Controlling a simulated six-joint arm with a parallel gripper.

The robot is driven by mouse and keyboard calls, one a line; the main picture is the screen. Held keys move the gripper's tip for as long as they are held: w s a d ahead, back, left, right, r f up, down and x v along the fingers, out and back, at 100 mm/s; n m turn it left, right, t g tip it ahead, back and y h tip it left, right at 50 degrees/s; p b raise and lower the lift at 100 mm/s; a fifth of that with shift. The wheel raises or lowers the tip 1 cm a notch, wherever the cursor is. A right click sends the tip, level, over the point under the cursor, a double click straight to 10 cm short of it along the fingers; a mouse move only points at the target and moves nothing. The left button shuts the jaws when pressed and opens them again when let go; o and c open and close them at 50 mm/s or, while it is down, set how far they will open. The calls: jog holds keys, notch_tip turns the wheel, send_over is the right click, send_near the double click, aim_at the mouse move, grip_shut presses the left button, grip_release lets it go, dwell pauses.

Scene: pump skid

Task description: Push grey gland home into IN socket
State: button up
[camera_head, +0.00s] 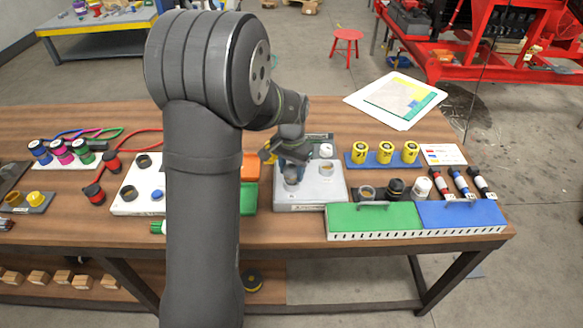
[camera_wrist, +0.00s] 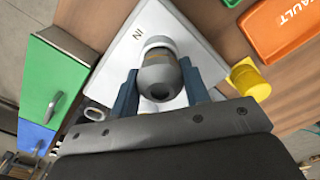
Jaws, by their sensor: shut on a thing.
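The grey gland (camera_wrist: 158,78) is between the two blue fingers of my gripper (camera_wrist: 160,92) in the wrist view, and the gripper is shut on it. Its rounded end with a dark hole faces the camera. A pale ring (camera_wrist: 158,42) shows right at its far end, near the "IN" lettering on the light grey block (camera_wrist: 178,22). How deep the gland sits there is hidden by the gland itself. In the head view my gripper (camera_head: 291,166) is low over the left part of the block (camera_head: 312,192).
A yellow knob-like part (camera_wrist: 250,80) stands close beside one finger. An orange bin (camera_wrist: 285,35) is near the block. Green (camera_head: 372,217) and blue (camera_head: 460,214) lidded boxes stand at the front right. A blue rack (camera_head: 383,160) holds yellow cylinders.

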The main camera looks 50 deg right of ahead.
jog(key=shift+f, duration=0.6)
jog(key=o, duration=1.2)
jog(key=shift+r, duration=0.1)
notch_tip(320, 180, up, 17)
jog(key=shift+r, duration=0.15)
notch_tip(320, 180, down, 18)
jog(key=shift+r, duration=0.35)
